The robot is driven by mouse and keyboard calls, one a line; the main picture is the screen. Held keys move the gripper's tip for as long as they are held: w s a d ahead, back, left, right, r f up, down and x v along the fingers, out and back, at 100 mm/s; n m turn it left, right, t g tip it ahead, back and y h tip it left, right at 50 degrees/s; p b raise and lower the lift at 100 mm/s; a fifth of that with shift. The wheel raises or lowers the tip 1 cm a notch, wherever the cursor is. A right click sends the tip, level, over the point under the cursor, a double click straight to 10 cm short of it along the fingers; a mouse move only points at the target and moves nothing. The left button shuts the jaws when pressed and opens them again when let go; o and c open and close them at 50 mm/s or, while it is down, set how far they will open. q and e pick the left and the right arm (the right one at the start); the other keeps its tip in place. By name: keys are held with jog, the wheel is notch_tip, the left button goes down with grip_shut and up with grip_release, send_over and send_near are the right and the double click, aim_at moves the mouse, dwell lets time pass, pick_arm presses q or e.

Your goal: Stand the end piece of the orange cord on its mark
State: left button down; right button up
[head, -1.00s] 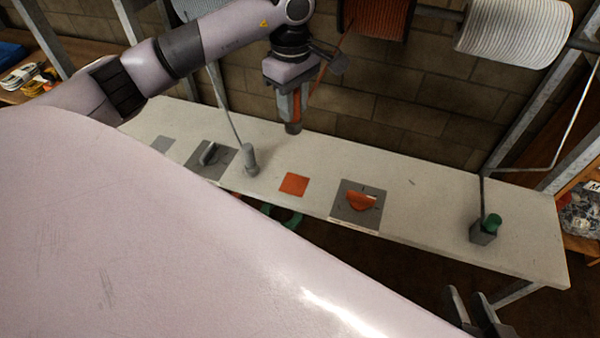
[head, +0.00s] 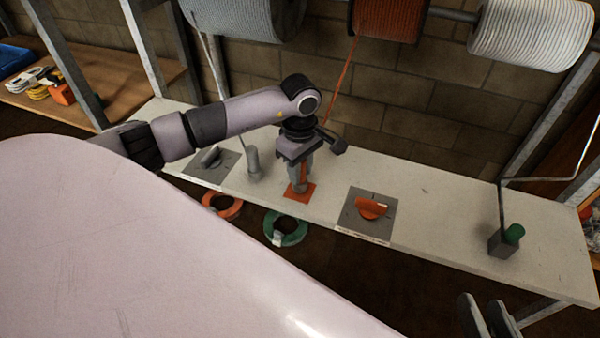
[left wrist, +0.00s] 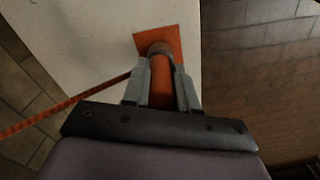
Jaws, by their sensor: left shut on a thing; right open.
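The end piece (left wrist: 161,88) of the orange cord is an orange cylinder with a grey-brown tip. My left gripper (head: 299,182) is shut on it, and it also shows in the left wrist view (left wrist: 160,82). The end piece points down at the orange square mark (head: 310,193), which also shows in the left wrist view (left wrist: 158,36). Its tip is over the mark; I cannot tell whether it touches. The orange cord (head: 341,82) runs up to an orange spool (head: 388,18). My right gripper (head: 488,318) is open and empty at the bottom right, off the bench.
On the white bench (head: 440,215) stand a grey end piece (head: 253,163), a grey plate with an orange knob (head: 371,208) and a block with a green top (head: 513,234). Orange (head: 222,205) and green (head: 285,229) rings lie below the bench's front edge.

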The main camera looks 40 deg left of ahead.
pick_arm(q)
jog(key=shift+f, duration=0.4)
jog(key=shift+r, duration=0.1)
jog(key=shift+f, duration=0.25)
jog(key=c, duration=0.9)
grip_release()
jog(key=shift+r, duration=0.15)
